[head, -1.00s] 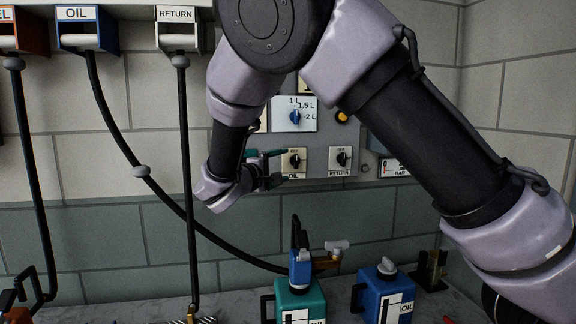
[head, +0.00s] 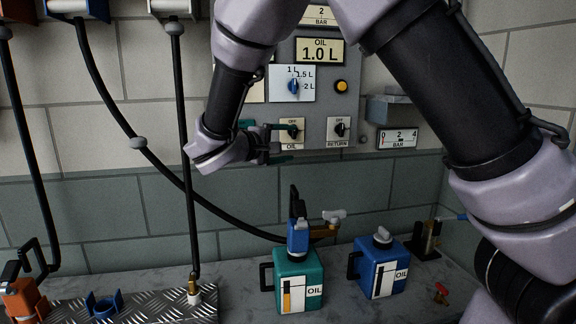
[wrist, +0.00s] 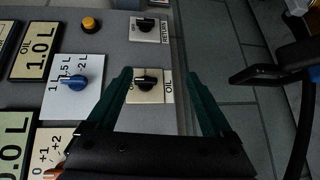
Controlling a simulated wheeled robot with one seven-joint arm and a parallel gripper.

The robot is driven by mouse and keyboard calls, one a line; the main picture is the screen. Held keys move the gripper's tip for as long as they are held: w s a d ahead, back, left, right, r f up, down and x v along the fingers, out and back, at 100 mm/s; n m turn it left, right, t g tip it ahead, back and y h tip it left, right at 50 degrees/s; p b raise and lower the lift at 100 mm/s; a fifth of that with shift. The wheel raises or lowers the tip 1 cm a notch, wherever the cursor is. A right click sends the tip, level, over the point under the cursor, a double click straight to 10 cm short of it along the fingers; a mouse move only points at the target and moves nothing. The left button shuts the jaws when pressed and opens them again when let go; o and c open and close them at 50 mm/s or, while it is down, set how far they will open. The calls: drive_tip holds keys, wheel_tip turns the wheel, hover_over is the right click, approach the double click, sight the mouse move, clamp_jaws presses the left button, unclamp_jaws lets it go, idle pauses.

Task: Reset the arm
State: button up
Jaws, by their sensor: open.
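My gripper (head: 288,144) is open in front of the lower part of the grey control panel (head: 313,113). In the wrist view its two green fingers (wrist: 157,76) stand apart on either side of the black OIL knob (wrist: 146,85), with nothing held. Whether they touch the panel cannot be told. The OIL knob (head: 291,131) is partly behind the upper finger in the head view. The RETURN knob (head: 340,130) is to its right. The blue selector dial (head: 293,87) sits above, beneath a display (head: 320,50) reading OIL 1.0 L.
A teal OIL can (head: 298,270) with a blue nozzle (head: 298,235) on it and a blue OIL can (head: 383,270) stand on the bench below. Black hoses (head: 180,150) hang at the left. Bench is clear between plate (head: 155,308) and teal can.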

drive_tip(key=s+d+f+m+g+y, duration=0.15)
drive_tip(key=d+m+g, duration=0.3)
drive_tip(key=d, duration=0.65)
drive_tip(key=s+d+m+g+y, duration=0.25)
drive_tip(key=d+g, duration=0.35)
drive_tip(key=d, duration=0.6)
drive_tip(key=s+d+r+m+t+y, duration=0.2)
drive_tip(key=s+d+r+m+y, duration=0.1)
drive_tip(key=s, duration=0.4)
drive_tip(key=s+d+r+m+t+y, duration=0.2)
drive_tip(key=s+d+r+m+y, duration=0.1)
drive_tip(key=s+r+m+y, duration=0.1)
drive_tip(key=shift+s+r+m+y, duration=0.3)
drive_tip(key=shift+s+r+m, duration=0.2)
drive_tip(key=shift+s+r, duration=1.05)
drive_tip(key=shift+s+d+f+t, duration=0.1)
drive_tip(key=shift+s+f+t, duration=0.05)
drive_tip(key=shift+f+t, duration=0.1)
